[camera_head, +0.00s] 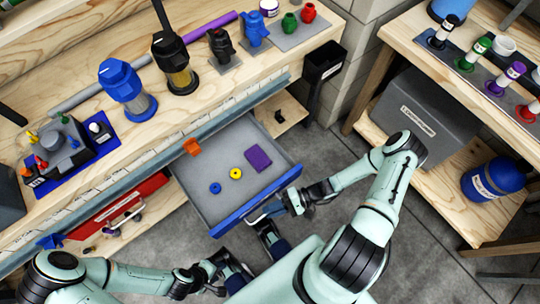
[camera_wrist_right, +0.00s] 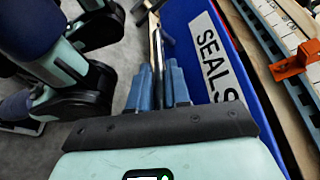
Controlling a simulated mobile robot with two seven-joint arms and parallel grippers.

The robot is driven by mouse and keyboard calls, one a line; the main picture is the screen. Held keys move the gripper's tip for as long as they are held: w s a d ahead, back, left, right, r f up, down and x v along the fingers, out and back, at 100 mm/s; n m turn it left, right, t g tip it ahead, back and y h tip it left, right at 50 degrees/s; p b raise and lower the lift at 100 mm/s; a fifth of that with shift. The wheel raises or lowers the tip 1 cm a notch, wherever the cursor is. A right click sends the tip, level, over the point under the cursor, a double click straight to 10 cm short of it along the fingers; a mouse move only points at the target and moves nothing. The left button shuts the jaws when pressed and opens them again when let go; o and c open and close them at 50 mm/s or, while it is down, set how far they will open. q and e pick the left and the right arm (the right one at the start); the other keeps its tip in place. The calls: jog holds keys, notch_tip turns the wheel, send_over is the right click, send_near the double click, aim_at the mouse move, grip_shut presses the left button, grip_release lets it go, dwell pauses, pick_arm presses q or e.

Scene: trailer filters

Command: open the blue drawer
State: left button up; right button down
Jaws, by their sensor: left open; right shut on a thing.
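The blue drawer (camera_head: 232,219) is pulled out from under the workbench in the head view, its grey inside showing. It holds a blue ring (camera_head: 215,188), a yellow ring (camera_head: 236,173) and a purple block (camera_head: 258,159). My right gripper (camera_head: 272,209) is at the drawer's front, shut on its metal handle. In the right wrist view, the blue fingers (camera_wrist_right: 158,88) close around the handle bar (camera_wrist_right: 155,45), beside the blue front (camera_wrist_right: 190,25) with a white "SEALS" label, partly hidden. My left gripper (camera_head: 240,271) is open, low in the head view and apart from the drawer.
A red drawer (camera_head: 118,209) lies left of the blue one. An orange piece (camera_head: 192,147) sits at the bench edge above the drawer. The bench top (camera_head: 205,110) holds filters and bottles. A grey bin (camera_head: 415,115) stands on the right-hand shelf. Grey floor (camera_head: 340,240) is in front.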

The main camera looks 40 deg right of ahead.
jog(key=c, duration=1.2)
grip_release()
jog(key=shift+o, duration=0.2)
jog(key=shift+d, duration=0.1)
jog(key=v, duration=1.3)
jog(key=shift+r, duration=0.15)
